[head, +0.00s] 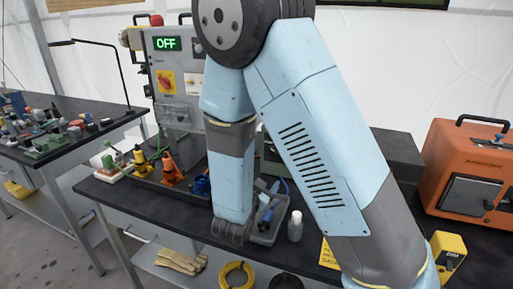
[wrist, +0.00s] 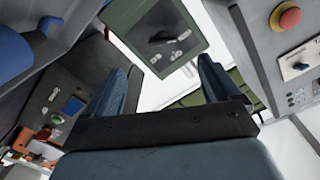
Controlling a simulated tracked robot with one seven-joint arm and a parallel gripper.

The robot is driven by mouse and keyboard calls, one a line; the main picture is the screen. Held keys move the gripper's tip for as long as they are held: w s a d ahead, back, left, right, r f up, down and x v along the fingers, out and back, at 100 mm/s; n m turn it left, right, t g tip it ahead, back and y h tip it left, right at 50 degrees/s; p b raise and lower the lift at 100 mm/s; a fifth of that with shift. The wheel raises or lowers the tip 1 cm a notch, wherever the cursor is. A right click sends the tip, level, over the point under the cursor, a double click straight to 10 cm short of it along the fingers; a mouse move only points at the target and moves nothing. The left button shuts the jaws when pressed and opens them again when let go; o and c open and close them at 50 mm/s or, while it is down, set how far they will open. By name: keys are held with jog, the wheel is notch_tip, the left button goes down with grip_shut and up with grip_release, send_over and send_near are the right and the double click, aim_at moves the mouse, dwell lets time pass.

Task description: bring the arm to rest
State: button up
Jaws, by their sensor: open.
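My gripper (wrist: 163,68) shows in the wrist view with its two blue ridged fingers spread apart. I see nothing held between them. A green-edged box with a dark panel (wrist: 158,37) lies beyond the fingertips; I cannot tell how far away. In the head view my light-blue arm rises from the lower right, bends at the top and hangs down over the workbench (head: 120,195). I cannot make out the fingers in that view.
A grey control cabinet (head: 174,85) with an "OFF" display stands behind the arm. A small bottle (head: 295,226) and a grey tray (head: 268,232) are close by. An orange case (head: 462,175) stands right. Another bench with small parts (head: 70,105) is at left.

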jog(key=d+r+n+g+y, duration=0.3)
jog(key=r+y, duration=0.2)
jog(key=r, duration=0.2)
jog(key=d+r+n+g+y, duration=0.2)
jog(key=r+n+g+y, duration=0.15)
jog(key=r, duration=0.45)
jog(key=s+d+r+n+g+h, duration=0.1)
jog(key=s+d+r+n+g, duration=0.1)
jog(key=s+d, duration=0.5)
jog(key=s+d+r+n+g+h, duration=0.1)
jog(key=s+d+r, duration=0.3)
jog(key=s+d, duration=0.4)
jog(key=s+n+g, duration=0.1)
jog(key=s, duration=0.6)
jog(key=shift+r, duration=0.3)
